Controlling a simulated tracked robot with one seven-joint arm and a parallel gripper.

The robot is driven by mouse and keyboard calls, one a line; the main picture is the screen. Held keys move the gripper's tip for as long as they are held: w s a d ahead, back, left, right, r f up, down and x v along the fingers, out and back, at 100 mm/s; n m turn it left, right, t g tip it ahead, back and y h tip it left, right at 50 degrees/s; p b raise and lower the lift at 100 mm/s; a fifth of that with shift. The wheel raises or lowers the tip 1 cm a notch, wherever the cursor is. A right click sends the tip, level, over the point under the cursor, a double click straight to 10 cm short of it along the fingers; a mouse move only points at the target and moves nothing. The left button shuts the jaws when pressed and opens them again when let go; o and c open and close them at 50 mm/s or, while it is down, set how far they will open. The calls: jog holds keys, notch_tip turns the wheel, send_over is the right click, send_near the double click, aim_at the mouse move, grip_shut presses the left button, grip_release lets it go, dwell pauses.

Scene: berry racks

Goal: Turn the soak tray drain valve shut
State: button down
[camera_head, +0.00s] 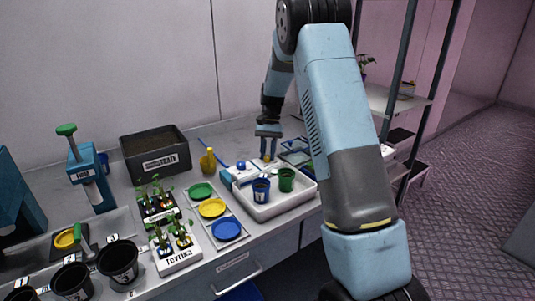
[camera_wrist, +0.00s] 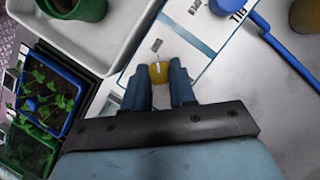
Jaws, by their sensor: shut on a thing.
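The soak tray (camera_head: 262,212) is a white shallow tray on the bench, with a blue pot and a green pot in it. At its back edge is a white and blue panel with a yellow knob (camera_head: 268,157), which I take for the drain valve. In the wrist view the knob (camera_wrist: 158,72) sits between my fingertips and shows a small pale pointer mark. My gripper (camera_head: 267,148) points down from above, its blue fingers shut on the knob; it shows in the wrist view too (camera_wrist: 159,82). The fingers hide the knob's sides.
A blue pot (camera_head: 261,189) and a green pot (camera_head: 287,179) stand in the tray. Seedling trays (camera_head: 178,262) and coloured discs (camera_head: 212,208) are to the left. A shelf rack stands right.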

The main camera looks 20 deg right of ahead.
jog(key=c, duration=0.9)
grip_release()
jog(key=shift+r, duration=0.1)
jog(key=v, duration=1.3)
jog(key=shift+w+r, duration=0.15)
jog(key=shift+r, duration=0.05)
